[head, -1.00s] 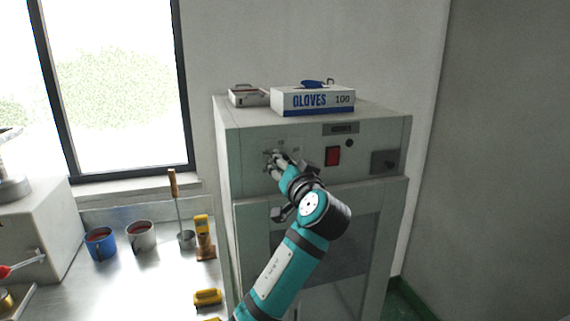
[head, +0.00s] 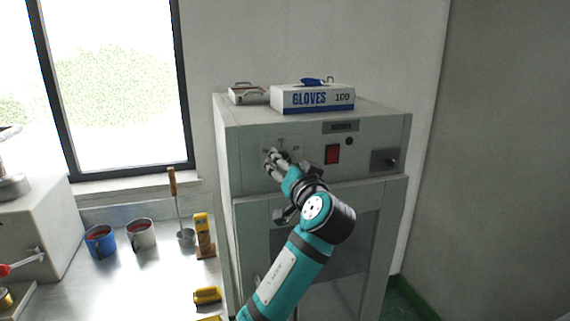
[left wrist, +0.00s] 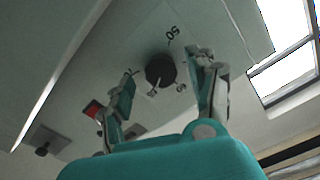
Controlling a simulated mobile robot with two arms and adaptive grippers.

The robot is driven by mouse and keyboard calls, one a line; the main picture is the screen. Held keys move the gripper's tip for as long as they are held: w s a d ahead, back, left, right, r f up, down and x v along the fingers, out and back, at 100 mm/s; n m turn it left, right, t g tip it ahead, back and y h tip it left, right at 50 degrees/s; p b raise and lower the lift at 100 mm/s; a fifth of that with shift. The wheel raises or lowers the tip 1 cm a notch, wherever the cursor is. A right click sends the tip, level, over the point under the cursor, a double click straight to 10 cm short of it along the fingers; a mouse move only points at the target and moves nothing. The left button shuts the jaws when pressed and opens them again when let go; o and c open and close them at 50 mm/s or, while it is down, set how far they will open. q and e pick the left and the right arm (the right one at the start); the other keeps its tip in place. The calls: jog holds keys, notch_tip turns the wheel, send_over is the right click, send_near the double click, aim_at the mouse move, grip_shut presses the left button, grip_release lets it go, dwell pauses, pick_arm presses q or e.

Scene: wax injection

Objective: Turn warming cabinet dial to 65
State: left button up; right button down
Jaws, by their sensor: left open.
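The warming cabinet (head: 222,150) is a grey-green box with a control panel across its top front. Its black round dial (left wrist: 160,70) shows in the left wrist view, with the number 50 above it and further printed marks below. A pale mark shows at the dial's lower edge; the exact setting cannot be read. My left gripper (head: 272,158) is at the panel's left part and hides the dial in the head view. In the left wrist view its open fingers (left wrist: 166,64) stand either side of the dial, with gaps visible. My right gripper is not in view.
A red switch (head: 332,155) and a dark latch plate (head: 384,160) sit right of the dial. A glove box (head: 312,100) and a small case (head: 248,95) lie on top.

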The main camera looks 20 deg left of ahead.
pick_arm(q)
jog(key=v, duration=1)
jog(key=shift+s+d, duration=0.2)
jog(key=shift+s, duration=0.1)
